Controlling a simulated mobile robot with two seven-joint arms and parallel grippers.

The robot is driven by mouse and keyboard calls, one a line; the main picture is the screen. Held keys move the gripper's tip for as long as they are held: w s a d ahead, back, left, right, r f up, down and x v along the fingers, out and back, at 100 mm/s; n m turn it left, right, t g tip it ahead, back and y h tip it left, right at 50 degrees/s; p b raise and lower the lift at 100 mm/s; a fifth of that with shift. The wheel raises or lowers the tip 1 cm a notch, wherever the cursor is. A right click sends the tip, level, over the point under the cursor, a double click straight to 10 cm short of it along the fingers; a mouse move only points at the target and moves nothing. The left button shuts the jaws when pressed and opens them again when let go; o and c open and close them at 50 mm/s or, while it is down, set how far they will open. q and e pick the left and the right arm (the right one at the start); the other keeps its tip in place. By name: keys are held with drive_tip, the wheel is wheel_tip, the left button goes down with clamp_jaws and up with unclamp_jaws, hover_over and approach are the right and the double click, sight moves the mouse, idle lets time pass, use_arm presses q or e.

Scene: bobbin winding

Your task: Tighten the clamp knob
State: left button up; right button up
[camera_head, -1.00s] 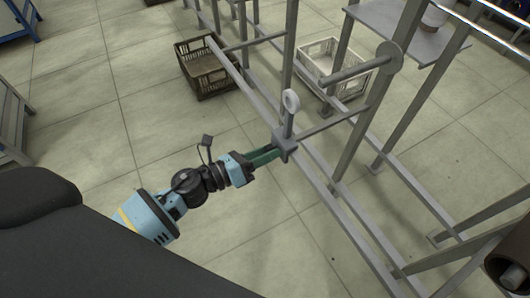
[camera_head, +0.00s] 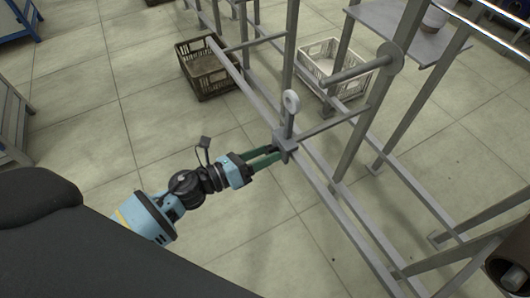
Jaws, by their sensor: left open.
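A grey clamp block (camera_head: 285,143) sits on the cross bar of the grey metal frame, near the middle of the view. A pale ring (camera_head: 291,101) stands above it on a short post. My left gripper (camera_head: 272,153) comes in from the lower left. Its two green fingers are spread apart with a gap between them, and their tips are close against the near-left side of the clamp block. I cannot make out the clamp knob itself; it is too small or hidden near the fingertips. My right gripper is out of view.
The metal frame (camera_head: 350,148) has several posts and rails around the clamp. A brown crate (camera_head: 207,85) and a white crate (camera_head: 343,82) stand on the floor behind. A dark roll (camera_head: 506,268) is at the lower right. Tiled floor left of the frame is clear.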

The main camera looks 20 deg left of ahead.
use_arm(q)
drive_tip(key=v, duration=0.7)
drive_tip(key=shift+s+a, duration=0.1)
drive_tip(key=shift+f, duration=0.1)
